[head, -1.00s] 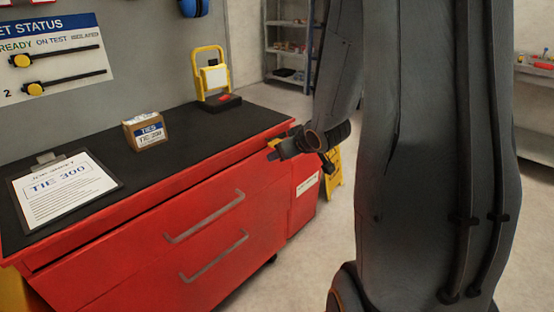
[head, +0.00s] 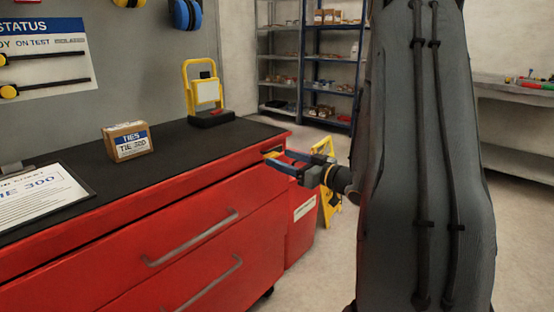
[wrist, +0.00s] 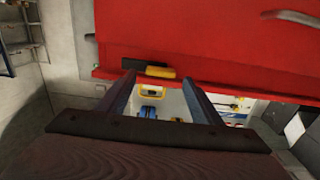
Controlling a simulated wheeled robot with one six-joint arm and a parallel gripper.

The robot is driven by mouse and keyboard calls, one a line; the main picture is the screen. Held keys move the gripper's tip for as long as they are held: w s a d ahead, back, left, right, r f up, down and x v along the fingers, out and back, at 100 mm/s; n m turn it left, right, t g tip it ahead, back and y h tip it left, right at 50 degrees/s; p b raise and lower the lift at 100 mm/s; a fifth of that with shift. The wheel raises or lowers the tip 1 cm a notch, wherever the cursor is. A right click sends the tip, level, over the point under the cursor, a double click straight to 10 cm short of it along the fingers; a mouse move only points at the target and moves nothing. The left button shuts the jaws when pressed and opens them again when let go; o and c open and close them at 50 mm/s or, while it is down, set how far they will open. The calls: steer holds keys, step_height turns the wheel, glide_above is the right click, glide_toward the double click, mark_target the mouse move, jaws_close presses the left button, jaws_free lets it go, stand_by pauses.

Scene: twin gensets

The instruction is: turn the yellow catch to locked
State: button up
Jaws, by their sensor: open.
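The yellow catch (wrist: 162,73) shows in the wrist view as a short bar on the red cabinet's edge, against a dark slot or plate. In the head view the catch (head: 270,154) is a small yellow patch near the cabinet's front right top corner, partly hidden by my gripper. My gripper (head: 279,161) is open and empty, its fingers reaching toward that corner from the right. In the wrist view my gripper (wrist: 157,78) has one finger to each side of the catch in the picture. I cannot tell whether either finger touches it.
The red cabinet (head: 200,233) has a dark top with a TIES box (head: 127,142), a yellow-framed lamp (head: 205,92) and a clipboard (head: 45,200). A yellow floor sign (head: 330,205) stands behind my wrist. Shelves (head: 310,60) stand at the back. Floor is clear at right.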

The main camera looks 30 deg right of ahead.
mark_target(275, 153)
steer(key=shift+x, duration=1.45)
jaws_close()
steer(key=shift+d, duration=0.1)
